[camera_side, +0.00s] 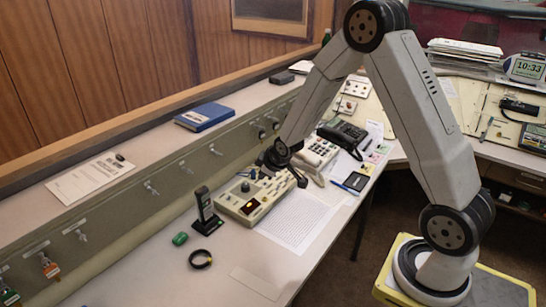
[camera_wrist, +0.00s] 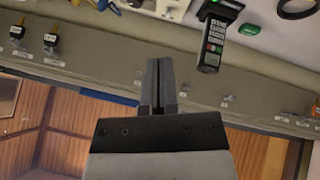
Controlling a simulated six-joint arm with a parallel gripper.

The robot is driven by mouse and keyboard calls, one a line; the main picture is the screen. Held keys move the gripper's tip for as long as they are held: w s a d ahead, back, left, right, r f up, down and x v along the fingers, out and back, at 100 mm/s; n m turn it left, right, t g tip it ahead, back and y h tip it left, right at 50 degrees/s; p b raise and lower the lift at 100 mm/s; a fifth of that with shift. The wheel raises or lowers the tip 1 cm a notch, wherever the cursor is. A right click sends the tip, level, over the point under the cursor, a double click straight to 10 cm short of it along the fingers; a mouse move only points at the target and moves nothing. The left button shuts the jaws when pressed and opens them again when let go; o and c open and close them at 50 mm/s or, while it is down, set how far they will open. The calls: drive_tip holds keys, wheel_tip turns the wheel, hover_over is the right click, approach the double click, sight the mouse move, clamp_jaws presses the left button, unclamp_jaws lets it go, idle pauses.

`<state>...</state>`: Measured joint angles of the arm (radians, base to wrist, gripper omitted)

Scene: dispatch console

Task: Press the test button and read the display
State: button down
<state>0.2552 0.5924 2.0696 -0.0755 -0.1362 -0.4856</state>
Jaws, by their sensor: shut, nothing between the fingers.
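A beige console unit (camera_side: 262,197) stands on the desk in the side view, with a small red-lit display (camera_side: 250,206), a dark green knob and rows of keys. The display's text is too small to read, and I cannot tell which control is the test button. My gripper (camera_wrist: 156,64) is shut and empty in the wrist view. In the side view the end of my arm is above the back of the console unit, apart from the knob as far as I can tell; the fingertips are hard to make out there.
An upright black handheld device (camera_side: 206,212) stands left of the unit and shows in the wrist view (camera_wrist: 213,40). A green object (camera_side: 180,239) and a black ring (camera_side: 200,259) lie nearby. A paper sheet (camera_side: 297,222) and a telephone (camera_side: 342,134) are to the right. The front-left desk is mostly clear.

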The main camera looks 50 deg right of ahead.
drive_tip(key=n+t+h, duration=0.1)
drive_tip(key=n+t, duration=0.1)
hover_over(267, 199)
wheel_tip(267, 199, down, 5)
drive_tip(key=shift+f, duration=0.2)
drive_tip(key=shift+f, duration=0.2)
drive_tip(key=shift+f, duration=4.2)
drive_tip(key=shift+a+f, duration=0.1)
drive_tip(key=shift+f, duration=0.75)
drive_tip(key=shift+r, duration=0.8)
drive_tip(key=shift+r, duration=0.1)
drive_tip(key=shift+r, duration=2.45)
